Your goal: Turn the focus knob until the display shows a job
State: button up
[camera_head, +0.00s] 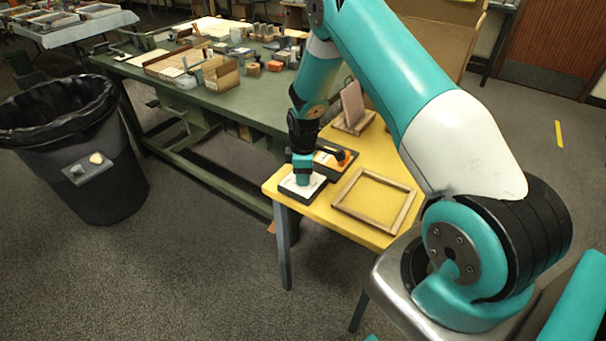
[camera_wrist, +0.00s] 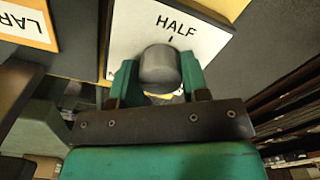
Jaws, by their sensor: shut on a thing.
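A round grey knob (camera_wrist: 158,66) stands on a white panel (camera_wrist: 122,40) printed with HALF and a short dark tick, in the wrist view. My gripper (camera_wrist: 158,78) is shut on the knob, one teal finger on each side. Other print on the panel is mostly hidden by the fingers. In the head view my gripper (camera_head: 302,170) points down over the white-topped panel (camera_head: 302,188) at the yellow table's left corner, and hides the knob.
The yellow table (camera_head: 330,215) also holds a wooden frame (camera_head: 376,226), a dark box with orange parts (camera_head: 334,160) and an upright pinkish board (camera_head: 352,103). A green workbench (camera_head: 262,98) with clutter stands behind, a black bin (camera_head: 75,150) at left. Floor in front is clear.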

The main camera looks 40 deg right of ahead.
jog(key=m+b, duration=0.1)
jog(key=m, duration=1)
jog(key=shift+m+b, duration=0.3)
jog(key=shift+b, duration=0.05)
jog(key=m, duration=1)
jog(key=shift+m+b, duration=0.3)
jog(key=shift+b, duration=0.1)
jog(key=o, duration=0.9)
jog(key=shift+r, duration=0.15)
notch_tip(320, 180, up, 17)
jog(key=shift+s+r+b, duration=0.1)
jog(key=shift+s+b, duration=0.05)
jog(key=shift+b, duration=0.25)
